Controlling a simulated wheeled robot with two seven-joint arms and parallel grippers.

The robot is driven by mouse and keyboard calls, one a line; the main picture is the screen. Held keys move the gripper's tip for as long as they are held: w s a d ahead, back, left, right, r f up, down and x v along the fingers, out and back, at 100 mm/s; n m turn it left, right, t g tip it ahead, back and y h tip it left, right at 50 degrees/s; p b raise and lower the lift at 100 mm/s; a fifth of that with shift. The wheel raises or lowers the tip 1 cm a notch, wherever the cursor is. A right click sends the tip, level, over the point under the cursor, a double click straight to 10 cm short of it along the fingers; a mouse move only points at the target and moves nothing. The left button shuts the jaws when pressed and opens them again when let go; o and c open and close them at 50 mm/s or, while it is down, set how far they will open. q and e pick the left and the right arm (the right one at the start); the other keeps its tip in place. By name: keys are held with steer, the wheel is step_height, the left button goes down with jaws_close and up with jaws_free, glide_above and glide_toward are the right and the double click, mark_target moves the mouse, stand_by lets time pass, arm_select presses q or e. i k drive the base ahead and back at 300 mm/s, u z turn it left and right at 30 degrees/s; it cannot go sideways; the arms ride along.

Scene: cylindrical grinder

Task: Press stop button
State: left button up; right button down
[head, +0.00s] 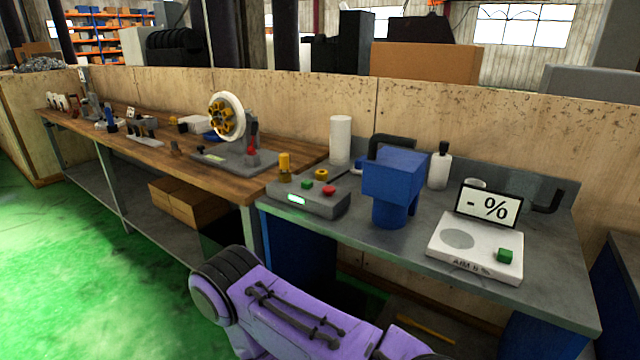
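A grey control box (309,201) sits at the left front of the grey bench, with a small lit green display on its front. A red button (329,190) is on its top at the right, and a green button (307,184) is to the left of it. Which one is marked as stop cannot be read. A blue machine (394,181) with a dark pipe at its top stands to the right of the box. Neither of my grippers is in view. A purple link of my arm shows at the bottom, below the box and apart from it.
A white roll (340,140) and a bottle (439,168) stand behind. A wooden bench (290,158) with a wheel device (227,117) adjoins at left.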

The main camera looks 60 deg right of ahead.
mark_target(328, 190)
steer(key=z, duration=0.6)
steer(key=i, duration=0.75)
steer(key=z, duration=1.1)
steer(key=i, duration=0.25)
steer(key=z, duration=0.25)
